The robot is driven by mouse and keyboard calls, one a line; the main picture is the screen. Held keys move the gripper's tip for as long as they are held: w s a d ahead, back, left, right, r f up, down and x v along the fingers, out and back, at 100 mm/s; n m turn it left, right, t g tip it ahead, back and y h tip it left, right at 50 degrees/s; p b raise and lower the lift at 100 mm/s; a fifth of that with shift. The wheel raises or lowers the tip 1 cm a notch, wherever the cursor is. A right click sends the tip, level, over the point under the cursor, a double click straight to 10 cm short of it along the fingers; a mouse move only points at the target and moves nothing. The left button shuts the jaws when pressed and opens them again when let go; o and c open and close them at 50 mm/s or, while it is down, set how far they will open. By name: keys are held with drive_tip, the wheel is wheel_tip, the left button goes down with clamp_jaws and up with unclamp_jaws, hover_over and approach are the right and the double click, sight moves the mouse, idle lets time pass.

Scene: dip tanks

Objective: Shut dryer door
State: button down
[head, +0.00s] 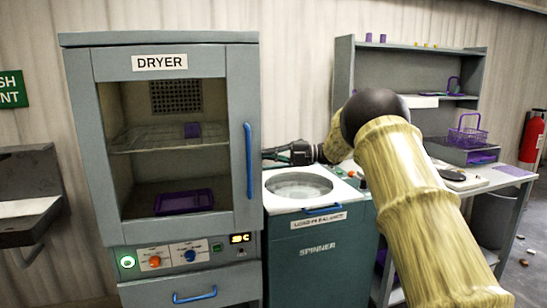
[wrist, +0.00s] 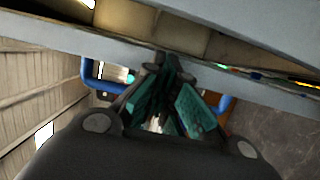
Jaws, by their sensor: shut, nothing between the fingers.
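The dryer (head: 160,45) is a grey cabinet at the left of the head view. Its door (head: 228,120) has a large window and a blue vertical handle (head: 248,160) on the right side. The door looks closed or nearly so; I cannot tell whether a gap remains. My gripper (head: 268,154) is just right of the handle, pointing left towards the door. In the wrist view, my gripper (wrist: 163,68) is shut and empty, with its tips close to a grey panel edge. Contact is unclear.
The spinner (head: 318,250) stands right of the dryer, below my gripper, with a round lid on top. Further right is a bench with shelves (head: 410,60) and a purple basket (head: 468,132). A sink (head: 30,200) is at the left. A purple tray (head: 184,201) lies inside the dryer.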

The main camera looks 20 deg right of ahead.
drive_tip(key=w+d+b, duration=0.1)
drive_tip(key=w+d, duration=0.2)
drive_tip(key=d, duration=0.6)
drive_tip(key=shift+d, duration=0.4)
drive_tip(key=shift+f, duration=0.15)
